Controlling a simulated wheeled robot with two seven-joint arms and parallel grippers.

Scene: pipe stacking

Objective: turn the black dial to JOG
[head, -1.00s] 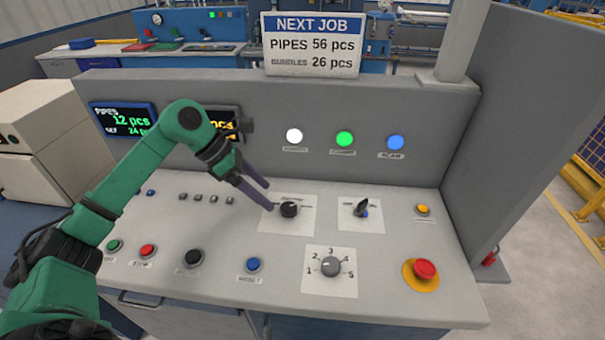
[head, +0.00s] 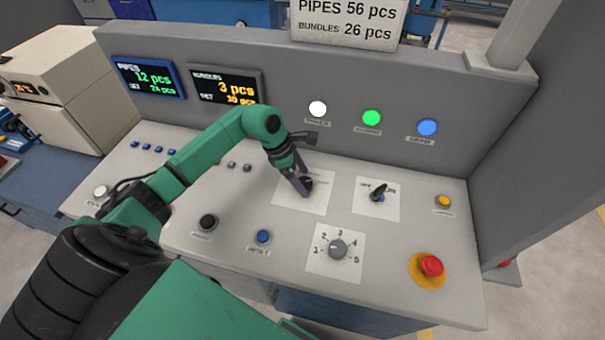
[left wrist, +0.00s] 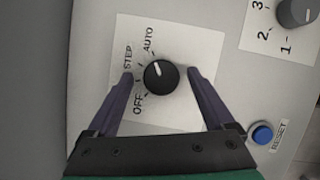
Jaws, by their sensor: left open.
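The black dial (left wrist: 160,80) sits on a white label plate (left wrist: 185,40) on the console. In the left wrist view its white mark points up and slightly left, roughly toward AUTO. OFF, STEP and AUTO are legible; I cannot read a JOG label. My left gripper (left wrist: 160,72) is open, with one dark finger on each side of the dial and gaps showing. In the head view the left gripper (head: 301,184) is down at the dial (head: 308,184), partly covering it. My right gripper is not in view.
A selector switch (head: 378,193) stands right of the dial, and a grey numbered knob (head: 338,248) is in front. A blue button (head: 263,237), a black button (head: 208,222) and a red emergency button (head: 431,266) are nearby. The upright panel (head: 330,145) rises behind.

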